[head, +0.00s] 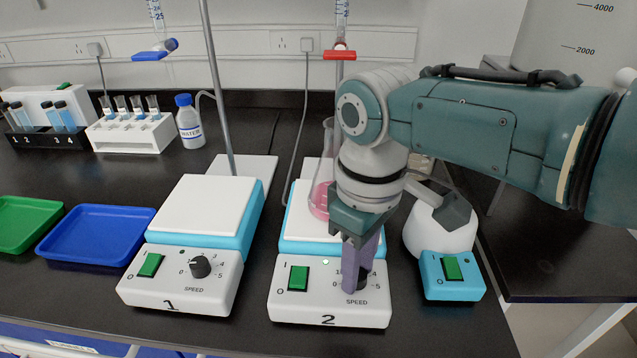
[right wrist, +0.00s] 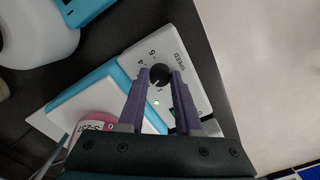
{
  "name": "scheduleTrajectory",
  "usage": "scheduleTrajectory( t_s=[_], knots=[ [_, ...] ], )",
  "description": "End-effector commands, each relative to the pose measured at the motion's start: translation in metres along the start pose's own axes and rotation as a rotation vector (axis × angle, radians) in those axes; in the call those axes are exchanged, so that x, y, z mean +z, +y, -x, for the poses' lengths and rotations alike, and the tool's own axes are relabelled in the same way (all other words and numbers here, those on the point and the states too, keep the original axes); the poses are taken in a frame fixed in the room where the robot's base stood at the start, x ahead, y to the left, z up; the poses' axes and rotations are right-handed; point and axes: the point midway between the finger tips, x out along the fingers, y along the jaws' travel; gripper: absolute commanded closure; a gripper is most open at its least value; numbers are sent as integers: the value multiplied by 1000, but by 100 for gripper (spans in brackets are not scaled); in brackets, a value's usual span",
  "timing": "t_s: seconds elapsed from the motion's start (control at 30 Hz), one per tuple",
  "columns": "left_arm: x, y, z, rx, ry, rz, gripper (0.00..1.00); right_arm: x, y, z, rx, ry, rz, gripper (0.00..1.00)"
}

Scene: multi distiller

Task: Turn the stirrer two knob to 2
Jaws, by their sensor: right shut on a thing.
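Stirrer two (head: 330,309) is a white and blue unit marked 2, with a green switch (head: 299,278) and a small light that looks lit. Its black knob (right wrist: 159,75) sits between the purple fingers of my right gripper (right wrist: 160,73), which is shut on it. In the head view the right gripper (head: 358,282) comes down over the knob and hides most of it and its scale. The wrist view shows a pale pointer line on the knob, but I cannot read its setting surely. A flask with pink liquid (head: 320,203) stands on the stirrer's plate. My left gripper is not in view.
Stirrer one (head: 180,295), with its own knob (head: 200,266), stands to the left. A small blue unit with a green switch (head: 452,268) and a round white vessel (head: 438,232) are close on the right. Blue (head: 95,257) and green trays lie at the far left.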

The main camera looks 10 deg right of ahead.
Motion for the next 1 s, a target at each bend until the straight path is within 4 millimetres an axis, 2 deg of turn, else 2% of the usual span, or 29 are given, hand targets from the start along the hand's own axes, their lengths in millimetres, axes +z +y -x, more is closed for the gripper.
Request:
scheduleTrajectory(
  t_s=[0.37, 0.4, 0.63, 0.87, 1.0],
  knots=[
    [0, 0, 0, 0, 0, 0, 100, -1, -1, 1, -2, 1, -2, 100],
    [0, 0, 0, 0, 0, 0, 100, -1, -1, 1, -2, 1, -2, 64],
    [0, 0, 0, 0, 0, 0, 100, 0, 0, 1, -1, 1, -2, 38],
    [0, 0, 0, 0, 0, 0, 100, 0, 0, 0, -1, 1, -2, 37],
    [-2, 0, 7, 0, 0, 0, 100, -1, 0, 11, 0, 3, -1, 37]
  ],
)
